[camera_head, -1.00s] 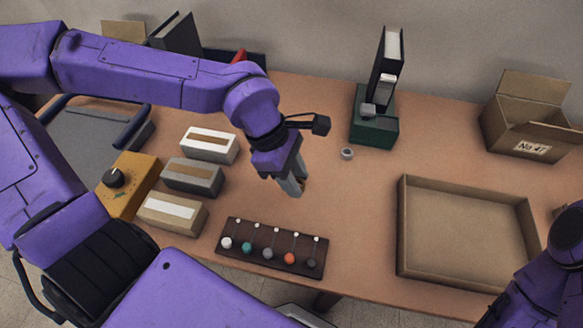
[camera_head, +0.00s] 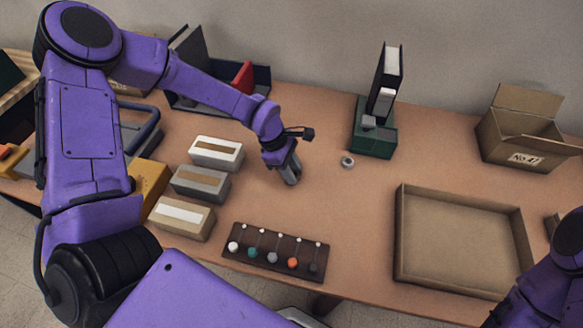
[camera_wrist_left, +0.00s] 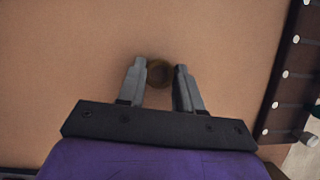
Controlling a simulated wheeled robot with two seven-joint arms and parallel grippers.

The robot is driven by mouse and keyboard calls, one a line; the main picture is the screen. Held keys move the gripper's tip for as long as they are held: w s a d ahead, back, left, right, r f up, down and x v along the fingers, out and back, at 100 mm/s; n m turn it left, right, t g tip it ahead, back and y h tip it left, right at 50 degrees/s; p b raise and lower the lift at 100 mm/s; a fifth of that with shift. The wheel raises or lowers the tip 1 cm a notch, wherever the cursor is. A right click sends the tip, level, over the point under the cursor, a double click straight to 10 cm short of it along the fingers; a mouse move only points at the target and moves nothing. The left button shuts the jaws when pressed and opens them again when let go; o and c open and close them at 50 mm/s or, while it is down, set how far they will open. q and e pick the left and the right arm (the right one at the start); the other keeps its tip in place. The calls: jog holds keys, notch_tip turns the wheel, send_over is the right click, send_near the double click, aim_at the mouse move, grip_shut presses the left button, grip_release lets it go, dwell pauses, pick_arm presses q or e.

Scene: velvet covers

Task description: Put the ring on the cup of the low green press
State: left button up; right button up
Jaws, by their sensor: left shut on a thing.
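My left gripper (camera_head: 291,182) is low over the middle of the table, pointing down. In the left wrist view its fingers (camera_wrist_left: 160,75) are shut on a small brownish round thing, which looks like the ring (camera_wrist_left: 160,66). The fingers hide it in the head view. The low green press (camera_head: 373,145), with a dark upright column, stands at the back, right of the gripper. A small grey round piece with a dark centre (camera_head: 347,162) is in front of the press; I cannot tell whether it is the cup. My right gripper is out of view.
Left of my gripper are several boxes, one white (camera_head: 216,152). A dark rack with coloured knobs (camera_head: 276,270) lies near the front edge. A shallow cardboard tray (camera_head: 402,235) and an open carton (camera_head: 520,140) are at the right.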

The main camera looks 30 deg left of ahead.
pick_arm(q)
jog(key=shift+f, duration=0.2)
jog(key=shift+f, duration=0.15)
jog(key=o, duration=1)
